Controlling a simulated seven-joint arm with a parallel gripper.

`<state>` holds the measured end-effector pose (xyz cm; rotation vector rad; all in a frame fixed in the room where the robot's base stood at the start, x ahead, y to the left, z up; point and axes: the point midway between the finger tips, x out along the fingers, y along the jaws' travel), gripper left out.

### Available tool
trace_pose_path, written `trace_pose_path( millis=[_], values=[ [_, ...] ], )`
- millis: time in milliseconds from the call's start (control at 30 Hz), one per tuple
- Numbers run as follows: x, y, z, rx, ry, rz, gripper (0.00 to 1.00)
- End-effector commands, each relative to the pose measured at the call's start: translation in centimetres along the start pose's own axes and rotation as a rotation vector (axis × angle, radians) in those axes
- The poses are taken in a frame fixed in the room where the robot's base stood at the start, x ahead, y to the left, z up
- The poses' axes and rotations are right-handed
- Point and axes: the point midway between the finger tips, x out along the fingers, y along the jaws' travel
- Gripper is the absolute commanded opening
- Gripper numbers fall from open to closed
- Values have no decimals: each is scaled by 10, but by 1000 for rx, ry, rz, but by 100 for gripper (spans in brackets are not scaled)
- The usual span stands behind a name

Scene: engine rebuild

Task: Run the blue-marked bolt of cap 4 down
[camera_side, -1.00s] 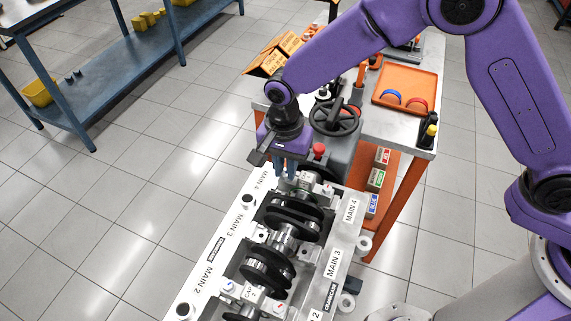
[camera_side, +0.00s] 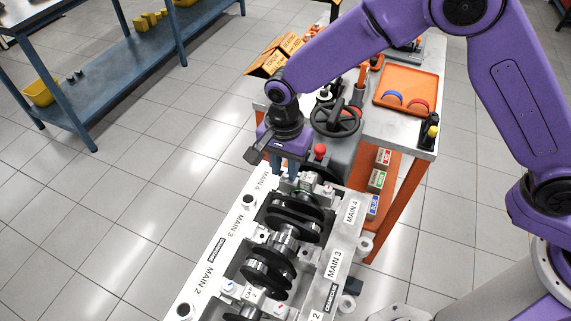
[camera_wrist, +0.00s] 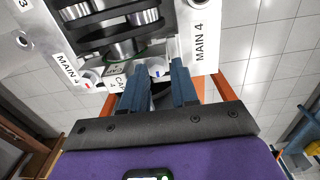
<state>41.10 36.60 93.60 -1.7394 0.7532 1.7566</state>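The engine block (camera_side: 341,240) has its crankshaft (camera_side: 283,240) in it. Cap 4 (camera_wrist: 117,82) lies at the block's far end and is partly hidden by my gripper's fingers. The blue-marked bolt (camera_wrist: 155,71) shows as a pale head with a blue mark, at the fingertips in the wrist view. A red mark (camera_wrist: 87,85) shows on the cap's other side. My gripper (camera_wrist: 157,70) points down over cap 4, its two blue fingers apart with a gap between them; it also shows in the side view (camera_side: 283,177). I cannot tell whether the fingertips touch the bolt.
A cart with a grey top and orange tray (camera_side: 405,88) stands behind the block. A black handwheel (camera_side: 335,117) and red knob (camera_side: 320,151) stand close beside my gripper. Colored boxes (camera_side: 377,180) sit on the lower shelf. The floor to the left is clear.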

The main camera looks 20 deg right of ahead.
Motion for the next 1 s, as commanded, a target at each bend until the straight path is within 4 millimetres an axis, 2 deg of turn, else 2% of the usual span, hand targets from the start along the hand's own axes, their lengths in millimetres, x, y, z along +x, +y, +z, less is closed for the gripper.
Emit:
trace_pose_path(
  millis=[167,267,800,1000],
  values=[
    [-3,1,0,0,0,4,29],
    [-14,0,0,0,0,1,29],
    [-123,0,0,0,0,-3,29],
    [-156,0,0,0,0,-2,29]
  ],
)
